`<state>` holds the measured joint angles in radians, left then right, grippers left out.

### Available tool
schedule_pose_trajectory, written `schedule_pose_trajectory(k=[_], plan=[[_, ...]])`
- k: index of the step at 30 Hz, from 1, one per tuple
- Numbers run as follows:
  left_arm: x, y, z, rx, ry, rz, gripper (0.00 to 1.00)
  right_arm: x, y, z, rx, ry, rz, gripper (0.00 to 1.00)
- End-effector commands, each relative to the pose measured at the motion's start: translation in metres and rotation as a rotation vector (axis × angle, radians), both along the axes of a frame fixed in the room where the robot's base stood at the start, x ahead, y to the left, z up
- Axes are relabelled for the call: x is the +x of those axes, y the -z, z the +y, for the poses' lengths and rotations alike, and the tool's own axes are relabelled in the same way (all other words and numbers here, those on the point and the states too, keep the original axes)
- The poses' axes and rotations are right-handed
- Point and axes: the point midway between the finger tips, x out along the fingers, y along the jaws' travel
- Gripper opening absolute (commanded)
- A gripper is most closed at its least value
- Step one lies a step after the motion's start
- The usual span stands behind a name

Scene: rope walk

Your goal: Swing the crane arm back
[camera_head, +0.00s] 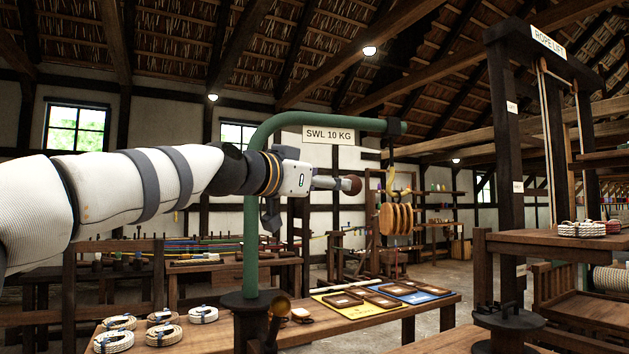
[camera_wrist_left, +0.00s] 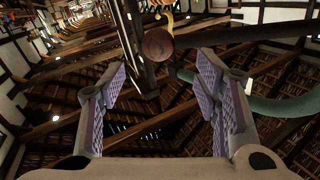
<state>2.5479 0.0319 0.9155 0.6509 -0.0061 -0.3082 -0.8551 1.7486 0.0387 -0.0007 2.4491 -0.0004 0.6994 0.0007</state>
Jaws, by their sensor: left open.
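The crane is a green post (camera_head: 251,245) that bends into a level arm (camera_head: 345,124) reaching right, with an "SWL 10 KG" sign (camera_head: 328,135). My left gripper (camera_head: 338,183) is in front of the post, below the level arm. Its jaws are open and empty. A round brown knob (camera_head: 354,185) is just at or past its fingertips. In the left wrist view the knob (camera_wrist_left: 158,44) appears beyond the parted purple-padded fingers (camera_wrist_left: 165,72); I cannot tell whether they touch. The green arm (camera_wrist_left: 285,108) curves at right there.
A bench below holds rope coils (camera_head: 120,322) at left and trays on yellow and blue mats (camera_head: 372,300). The dark rope lift frame (camera_head: 507,130) rises at right, beside a wooden shelf (camera_head: 560,243).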

Motion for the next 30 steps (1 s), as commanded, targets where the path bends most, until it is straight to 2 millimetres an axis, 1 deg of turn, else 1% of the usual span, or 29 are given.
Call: schedule_pose_trajectory(k=[5,15,18,22,28,29,30], plan=[[-0.015,-0.002,0.014,0.001,0.0,-0.001,0.57,0.0,0.0,0.0,0.0,0.0,-0.001,1.0],[-0.075,-0.001,0.06,-0.001,-0.001,-0.002,0.57,0.0,0.0,0.0,0.0,0.0,-0.001,1.0],[-0.086,-0.001,0.068,0.001,0.0,-0.002,0.57,0.0,0.0,0.0,0.0,0.0,-0.001,1.0],[-0.092,0.0,0.073,0.002,0.0,0.0,0.57,0.0,0.0,0.0,0.0,0.0,-0.001,1.0],[-0.092,0.0,0.073,0.002,0.0,0.0,0.57,0.0,0.0,0.0,0.0,0.0,-0.001,1.0],[-0.092,0.0,0.073,0.002,0.0,0.0,0.57,0.0,0.0,0.0,0.0,0.0,-0.001,0.95],[-0.092,0.0,0.073,0.002,0.0,0.0,0.57,0.0,0.0,0.0,0.0,0.0,-0.001,0.86]])
